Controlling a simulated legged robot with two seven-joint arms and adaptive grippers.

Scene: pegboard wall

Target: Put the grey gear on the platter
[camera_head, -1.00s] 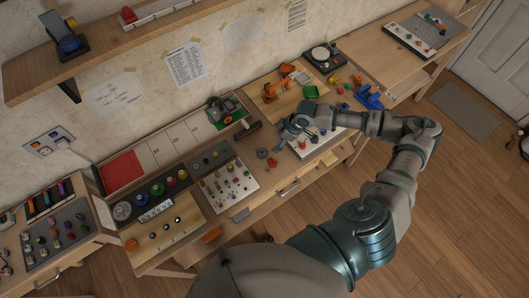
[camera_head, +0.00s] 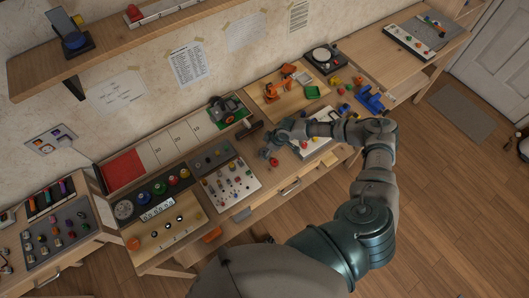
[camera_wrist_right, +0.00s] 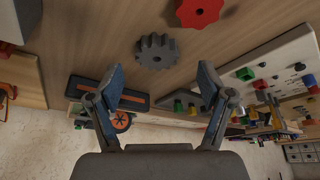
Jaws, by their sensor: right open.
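The grey gear (camera_wrist_right: 157,51) lies flat on the wooden bench top in the right wrist view. In the head view it is hidden by my right gripper. My right gripper (camera_head: 268,150) is open and empty above the bench, and in the right wrist view its fingertips (camera_wrist_right: 162,80) stand apart just short of the gear. A red gear (camera_wrist_right: 198,10) lies beside the grey one and also shows in the head view (camera_head: 274,162). The round platter (camera_head: 321,54) sits on a dark turntable at the back right of the bench. My left gripper is not in view.
A dark bar-shaped object (camera_head: 249,131) lies just behind the gripper.

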